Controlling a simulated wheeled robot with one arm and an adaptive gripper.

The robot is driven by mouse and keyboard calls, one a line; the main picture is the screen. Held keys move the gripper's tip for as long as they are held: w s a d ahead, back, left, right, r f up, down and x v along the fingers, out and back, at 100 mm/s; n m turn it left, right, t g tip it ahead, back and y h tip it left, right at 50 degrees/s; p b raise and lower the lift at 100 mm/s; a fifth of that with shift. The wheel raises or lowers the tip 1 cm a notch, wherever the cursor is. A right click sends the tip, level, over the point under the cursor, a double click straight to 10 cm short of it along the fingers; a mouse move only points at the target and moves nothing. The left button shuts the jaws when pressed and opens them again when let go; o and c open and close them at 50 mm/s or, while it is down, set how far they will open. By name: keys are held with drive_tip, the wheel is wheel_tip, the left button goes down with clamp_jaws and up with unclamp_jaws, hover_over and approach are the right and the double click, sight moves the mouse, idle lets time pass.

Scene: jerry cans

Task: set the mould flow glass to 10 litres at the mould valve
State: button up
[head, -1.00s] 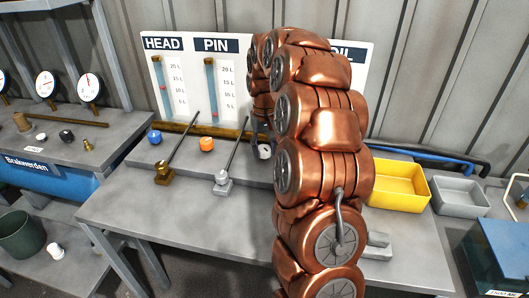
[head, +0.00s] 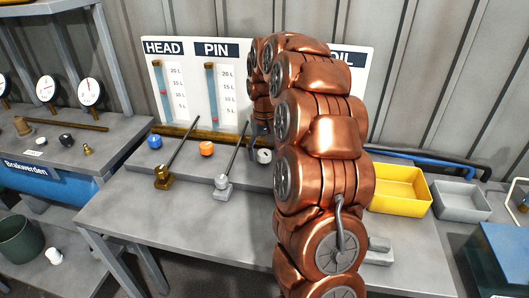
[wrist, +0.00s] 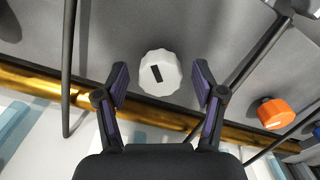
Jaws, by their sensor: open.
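A white knob (wrist: 160,72) with a black pointer mark sits between the two fingers of my gripper (wrist: 161,92) in the wrist view. The fingers are open, with a gap on each side of the knob. In the head view the white knob (head: 264,156) shows beside my copper arm, and my gripper (head: 258,128) is mostly hidden behind the arm. The panel section right of PIN is covered by the arm, so the mould label, flow glass and its level cannot be read.
HEAD (head: 157,80) and PIN (head: 210,85) glasses stand left on the panel. A blue knob (head: 154,142), an orange knob (head: 207,149) and slanted levers (head: 183,145) are on the bench. A brass pipe (head: 200,134) runs behind. A yellow bin (head: 400,190) stands right.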

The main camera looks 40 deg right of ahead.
sight(265, 153)
wheel_tip(265, 153, up, 12)
idle(0.6)
drive_tip(key=shift+f, duration=0.1)
idle(0.4)
